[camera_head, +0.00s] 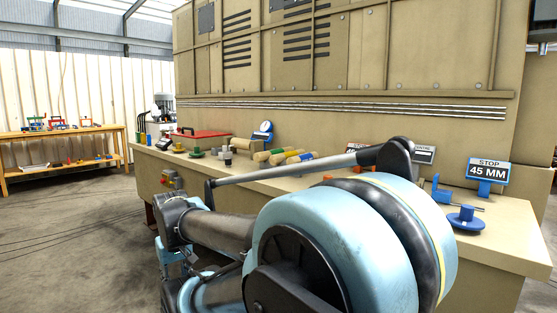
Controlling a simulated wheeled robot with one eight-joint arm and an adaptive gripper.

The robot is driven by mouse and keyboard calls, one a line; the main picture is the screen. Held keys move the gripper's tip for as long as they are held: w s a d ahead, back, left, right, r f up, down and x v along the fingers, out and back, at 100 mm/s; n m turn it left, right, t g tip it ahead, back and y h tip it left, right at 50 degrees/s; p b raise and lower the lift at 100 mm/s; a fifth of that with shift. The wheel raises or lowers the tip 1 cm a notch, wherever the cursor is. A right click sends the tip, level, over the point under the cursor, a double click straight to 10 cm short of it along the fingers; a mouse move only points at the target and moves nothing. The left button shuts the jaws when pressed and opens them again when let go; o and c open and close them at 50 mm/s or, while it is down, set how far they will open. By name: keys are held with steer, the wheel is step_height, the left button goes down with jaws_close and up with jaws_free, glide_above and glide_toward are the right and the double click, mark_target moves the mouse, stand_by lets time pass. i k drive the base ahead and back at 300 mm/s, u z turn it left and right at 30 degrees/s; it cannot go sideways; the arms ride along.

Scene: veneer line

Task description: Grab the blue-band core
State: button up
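Several pale wooden cylinder cores lie side by side on the beige machine's ledge, in the middle of the head view. The blue-band core (300,158) is toward the right of the row, with a thin blue band near its middle. Neighbouring cores carry a yellow band and a green band (272,152). My arm fills the lower middle, with its large light-blue joint in front of the ledge. I cannot make out my gripper's fingers in this view. No core is seen held.
A wooden bench (62,136) stands far left. The floor at left is open.

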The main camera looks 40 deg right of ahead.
mark_target(312, 155)
steer(key=z, duration=0.35)
steer(key=i, duration=1.25)
steer(key=z, duration=0.6)
